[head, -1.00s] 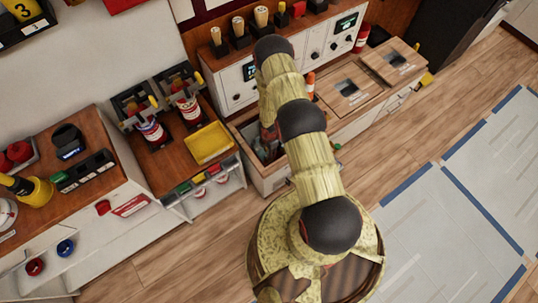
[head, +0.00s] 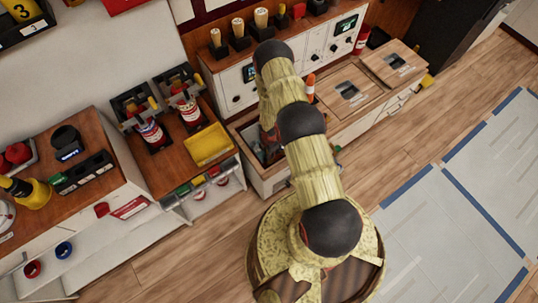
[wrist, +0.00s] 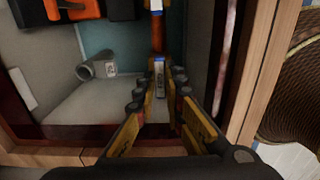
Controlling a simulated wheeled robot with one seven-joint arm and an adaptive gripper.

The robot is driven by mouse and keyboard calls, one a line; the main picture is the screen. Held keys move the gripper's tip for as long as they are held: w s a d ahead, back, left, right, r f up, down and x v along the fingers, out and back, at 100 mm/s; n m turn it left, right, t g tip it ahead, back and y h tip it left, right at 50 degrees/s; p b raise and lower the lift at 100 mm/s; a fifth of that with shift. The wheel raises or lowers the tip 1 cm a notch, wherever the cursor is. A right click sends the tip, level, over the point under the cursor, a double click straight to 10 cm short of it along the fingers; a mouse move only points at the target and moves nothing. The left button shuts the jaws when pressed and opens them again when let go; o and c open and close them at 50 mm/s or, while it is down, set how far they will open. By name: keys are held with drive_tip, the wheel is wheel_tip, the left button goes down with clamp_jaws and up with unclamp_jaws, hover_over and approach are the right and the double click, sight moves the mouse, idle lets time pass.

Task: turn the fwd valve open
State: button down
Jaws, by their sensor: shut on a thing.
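In the wrist view my gripper (wrist: 160,82) reaches down into an open wooden-edged compartment. Its yellow fingers stand close on either side of a slim orange-brown lever (wrist: 158,40) and are shut on it. The lever bears small white-and-blue labels (wrist: 159,68); their lettering is too small to read, so I cannot confirm that it is the fwd valve. The lever's lower part is hidden between the fingers. In the head view my arm covers most of the gripper, above the open compartment (head: 272,182).
A grey pipe piece (wrist: 97,67) lies left of my fingers in the compartment. A black-and-orange thing (wrist: 72,10) is above it. A wooden wall (wrist: 262,65) rises close on the right. A yellow tray (head: 209,145) and an orange-white cylinder (head: 310,88) are nearby.

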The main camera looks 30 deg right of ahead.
drive_tip(key=shift+m+p, duration=0.3)
drive_tip(key=shift+m, duration=0.1)
drive_tip(key=m+p, duration=0.1)
drive_tip(key=m, duration=0.2)
drive_tip(key=shift+m, duration=0.4)
drive_tip(key=m+p, duration=0.1)
drive_tip(key=m, duration=0.8)
drive_tip(key=shift+m, duration=2.1)
drive_tip(key=c, duration=1.9)
unclamp_jaws()
